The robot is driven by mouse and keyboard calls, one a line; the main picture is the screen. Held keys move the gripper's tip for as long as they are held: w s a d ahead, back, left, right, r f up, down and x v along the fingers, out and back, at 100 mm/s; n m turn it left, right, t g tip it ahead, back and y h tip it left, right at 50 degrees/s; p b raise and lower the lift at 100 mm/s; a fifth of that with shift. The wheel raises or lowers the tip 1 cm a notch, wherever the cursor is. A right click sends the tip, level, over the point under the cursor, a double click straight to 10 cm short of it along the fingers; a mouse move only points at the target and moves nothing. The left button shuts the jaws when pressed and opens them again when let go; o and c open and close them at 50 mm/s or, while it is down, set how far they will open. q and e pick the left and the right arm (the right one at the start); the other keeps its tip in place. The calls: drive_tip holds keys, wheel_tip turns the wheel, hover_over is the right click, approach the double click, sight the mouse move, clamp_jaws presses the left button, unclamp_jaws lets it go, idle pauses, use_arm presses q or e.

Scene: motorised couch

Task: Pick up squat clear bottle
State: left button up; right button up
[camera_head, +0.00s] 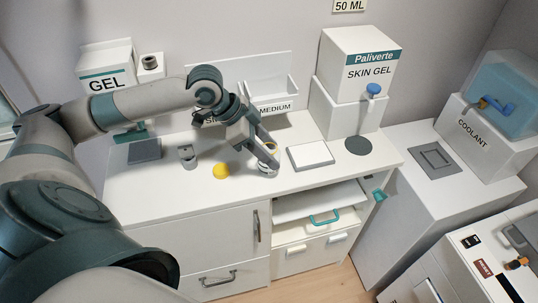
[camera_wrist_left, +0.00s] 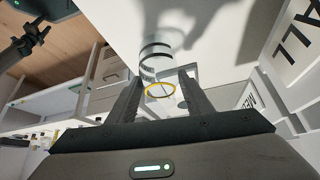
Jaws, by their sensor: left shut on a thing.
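In the left wrist view the bottle (camera_wrist_left: 157,62) shows dark bands and a yellow ring near my fingertips. My left gripper (camera_head: 265,158) reaches down from the left and is shut on the bottle; its two fingers stand on either side of it in the left wrist view (camera_wrist_left: 161,98). I cannot tell whether the bottle touches the worktop. A dark jointed shape at the wrist view's top left may be my right gripper, too unclear to read.
A yellow round object (camera_head: 221,171) and a small grey holder (camera_head: 187,157) stand left of the bottle. A white flat block (camera_head: 310,156) lies to its right. The MEDIUM bin (camera_head: 274,107) is behind it. A skin gel dispenser (camera_head: 358,75) stands back right. The worktop's front left is clear.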

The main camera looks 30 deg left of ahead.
use_arm(q)
drive_tip(key=shift+r, duration=0.1)
drive_tip(key=shift+r, duration=0.6)
wheel_tip(320, 180, up, 7)
drive_tip(key=shift+r+b, duration=0.15)
drive_tip(key=shift+b, duration=0.4)
drive_tip(key=shift+r, duration=0.65)
use_arm(e)
drive_tip(key=shift+t, duration=0.6)
drive_tip(key=w, duration=0.2)
drive_tip(key=w+a, duration=0.1)
drive_tip(key=w, duration=0.1)
drive_tip(key=shift+f, duration=0.1)
drive_tip(key=shift+a, duration=0.1)
